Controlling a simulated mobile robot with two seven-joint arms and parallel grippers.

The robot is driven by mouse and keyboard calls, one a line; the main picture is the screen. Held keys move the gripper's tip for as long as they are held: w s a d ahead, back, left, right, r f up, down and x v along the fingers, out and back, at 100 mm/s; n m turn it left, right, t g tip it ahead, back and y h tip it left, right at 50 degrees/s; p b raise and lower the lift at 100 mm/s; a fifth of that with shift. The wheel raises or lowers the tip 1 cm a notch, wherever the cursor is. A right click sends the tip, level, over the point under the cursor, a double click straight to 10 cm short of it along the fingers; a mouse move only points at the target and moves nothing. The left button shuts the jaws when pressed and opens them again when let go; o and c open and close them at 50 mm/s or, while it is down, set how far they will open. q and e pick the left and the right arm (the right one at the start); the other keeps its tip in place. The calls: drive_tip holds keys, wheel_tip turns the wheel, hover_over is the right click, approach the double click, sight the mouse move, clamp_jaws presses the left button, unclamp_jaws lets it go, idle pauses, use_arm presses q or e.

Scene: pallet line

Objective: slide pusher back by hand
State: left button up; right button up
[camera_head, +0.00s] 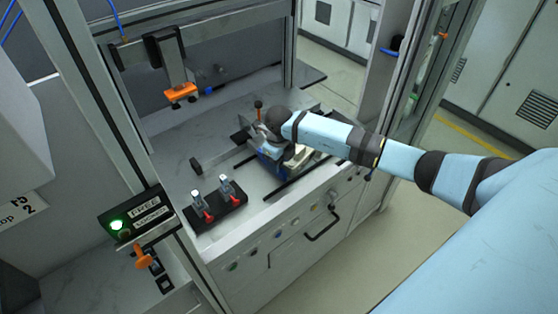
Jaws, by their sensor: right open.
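My right arm reaches in from the right, over the machine's worktable. Its wrist ends above a small blue-sided block (272,166), with my right gripper (270,140) just beneath the wrist. The gripper's fingers are small and partly hidden, and I cannot tell whether they touch anything. A short upright lever with a dark brown knob (258,104) stands just behind the wrist. I cannot tell for certain which part is the pusher. My left gripper is not in view.
An orange part (180,93) hangs from a bracket at the back left. Two red-handled clamps (219,199) sit on a black plate near the table's front edge. A control box (135,215) with a lit green button is at left. Frame posts flank the opening.

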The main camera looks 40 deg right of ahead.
clamp_jaws()
drive_tip(key=a, duration=0.5)
drive_tip(key=a+b, duration=0.1)
drive_tip(key=a, duration=0.2)
drive_tip(key=shift+s, duration=0.25)
drive_tip(key=shift+d, duration=0.1)
unclamp_jaws()
drive_tip(key=shift+r, duration=0.15)
wheel_tip(320, 180, up, 14)
drive_tip(key=b, duration=0.2)
